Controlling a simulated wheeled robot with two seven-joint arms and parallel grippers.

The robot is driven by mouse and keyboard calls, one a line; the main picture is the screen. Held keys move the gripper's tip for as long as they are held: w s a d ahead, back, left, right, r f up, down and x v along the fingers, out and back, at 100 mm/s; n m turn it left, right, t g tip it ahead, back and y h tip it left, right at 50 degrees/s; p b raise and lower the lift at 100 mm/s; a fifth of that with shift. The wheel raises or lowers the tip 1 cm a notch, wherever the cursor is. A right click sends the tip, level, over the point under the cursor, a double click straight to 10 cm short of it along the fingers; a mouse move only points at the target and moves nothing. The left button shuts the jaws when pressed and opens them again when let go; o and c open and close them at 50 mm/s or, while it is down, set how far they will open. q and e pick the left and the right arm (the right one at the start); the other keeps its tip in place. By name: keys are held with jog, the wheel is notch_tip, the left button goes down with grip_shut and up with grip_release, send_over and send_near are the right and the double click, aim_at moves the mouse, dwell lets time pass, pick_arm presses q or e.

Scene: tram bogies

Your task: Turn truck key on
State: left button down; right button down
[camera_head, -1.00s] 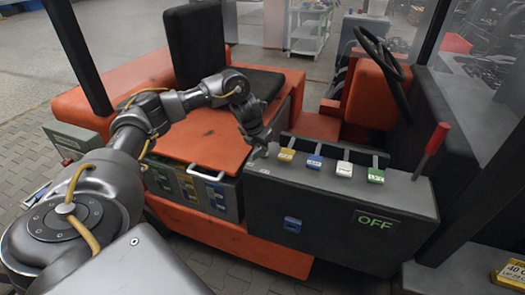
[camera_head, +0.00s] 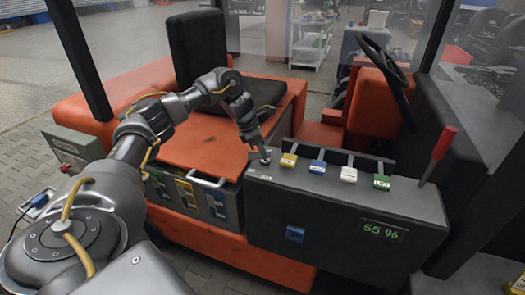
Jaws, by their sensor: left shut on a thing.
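The truck's dark control box (camera_head: 330,225) faces me. Its small display (camera_head: 383,230) reads "55 %" in green. The key (camera_head: 265,155) is at the left end of the box's top and is mostly hidden by my left gripper (camera_head: 262,150). The left gripper comes down from above and is shut on the key. My right gripper is not in view.
Yellow, blue, white and green tagged levers (camera_head: 349,174) stand in a row right of the key. A red-handled lever (camera_head: 438,153) rises at the box's right end. The black seat (camera_head: 200,47) and steering wheel (camera_head: 383,58) lie behind.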

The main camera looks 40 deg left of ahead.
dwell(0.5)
pick_arm(q)
jog(key=c, duration=1.5)
grip_release()
jog(key=p+v, duration=0.2)
jog(key=v, duration=0.8)
jog(key=shift+r, duration=0.4)
jog(key=shift+f, duration=0.1)
